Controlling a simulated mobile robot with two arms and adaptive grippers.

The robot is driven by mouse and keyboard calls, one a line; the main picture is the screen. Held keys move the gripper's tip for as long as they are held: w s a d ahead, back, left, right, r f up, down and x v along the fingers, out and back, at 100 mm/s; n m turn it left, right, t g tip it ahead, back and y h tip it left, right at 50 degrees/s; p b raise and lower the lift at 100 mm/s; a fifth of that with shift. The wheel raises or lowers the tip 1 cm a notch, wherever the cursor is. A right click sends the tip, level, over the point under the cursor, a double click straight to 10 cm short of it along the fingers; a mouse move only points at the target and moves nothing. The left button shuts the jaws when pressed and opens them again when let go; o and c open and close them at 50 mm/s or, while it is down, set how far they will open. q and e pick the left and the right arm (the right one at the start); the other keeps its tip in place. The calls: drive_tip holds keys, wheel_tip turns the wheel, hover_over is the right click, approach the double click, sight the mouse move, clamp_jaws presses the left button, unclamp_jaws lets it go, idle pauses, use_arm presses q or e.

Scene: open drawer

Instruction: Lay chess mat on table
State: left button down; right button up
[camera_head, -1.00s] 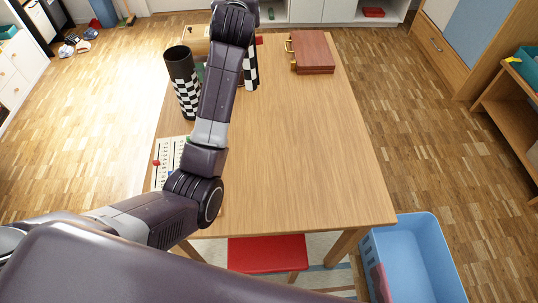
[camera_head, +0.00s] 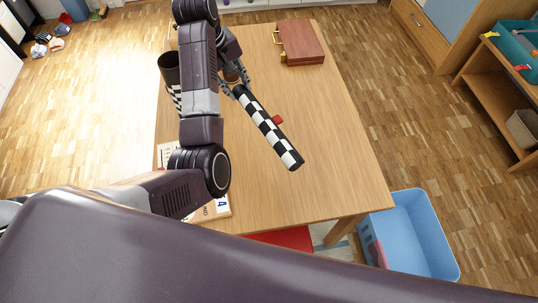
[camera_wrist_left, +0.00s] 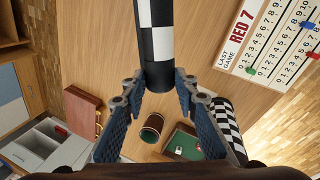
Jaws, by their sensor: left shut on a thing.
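The rolled chess mat (camera_head: 270,130) is a black-and-white checkered tube. My left gripper (camera_head: 236,88) is shut on it near its far end, and the tube slants toward the lower right above the wooden table (camera_head: 325,130). In the left wrist view, the mat (camera_wrist_left: 157,45) runs up from between the two fingers of the left gripper (camera_wrist_left: 156,88). I cannot tell its exact height over the table. My right gripper is not in view.
A dark cylinder with a checkered lower part (camera_head: 168,70) stands at the table's left, partly behind my arm. A brown case (camera_head: 300,43) lies far right. A scoreboard (camera_wrist_left: 270,40), dice cup (camera_wrist_left: 152,127) and green-lined tray (camera_wrist_left: 186,142) are on the table.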

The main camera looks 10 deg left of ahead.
use_arm(q)
drive_tip(key=f+p, duration=0.1)
drive_tip(key=f, duration=1.4)
drive_tip(key=shift+s+d+f+p, duration=0.2)
drive_tip(key=shift+f+p, duration=0.1)
drive_tip(key=shift+p, duration=0.1)
drive_tip(key=shift+f, duration=2.3)
drive_tip(key=c, duration=1.5)
unclamp_jaws()
drive_tip(key=v, duration=1.2)
drive_tip(key=shift+a, duration=0.1)
